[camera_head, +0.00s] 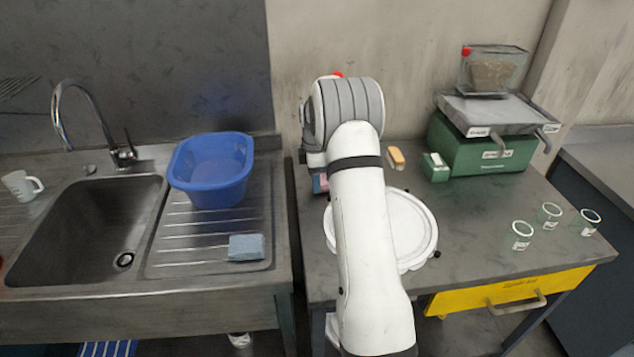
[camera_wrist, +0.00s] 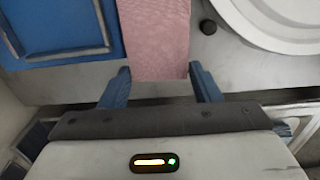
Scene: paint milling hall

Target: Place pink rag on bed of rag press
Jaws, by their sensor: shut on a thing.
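The pink rag (camera_wrist: 155,38) shows in the wrist view as a flat textured strip, with its near end between my gripper's blue fingers (camera_wrist: 162,75). My gripper is shut on it. The rag's far end runs out of the top of that view. In the head view my arm hides the gripper; a small pink and blue patch (camera_head: 320,183) shows at the arm's left edge. A blue flat part with a grey raised frame (camera_wrist: 62,30) lies left of the rag in the wrist view. I cannot tell whether it is the rag press.
A round white lid-like thing (camera_head: 408,222) lies on the table under my arm. A green machine with a grey tray (camera_head: 490,150), an orange-topped block (camera_head: 396,157) and glass jars (camera_head: 522,236) stand right. The sink counter left holds a blue tub (camera_head: 211,170) and a blue sponge-like block (camera_head: 246,247).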

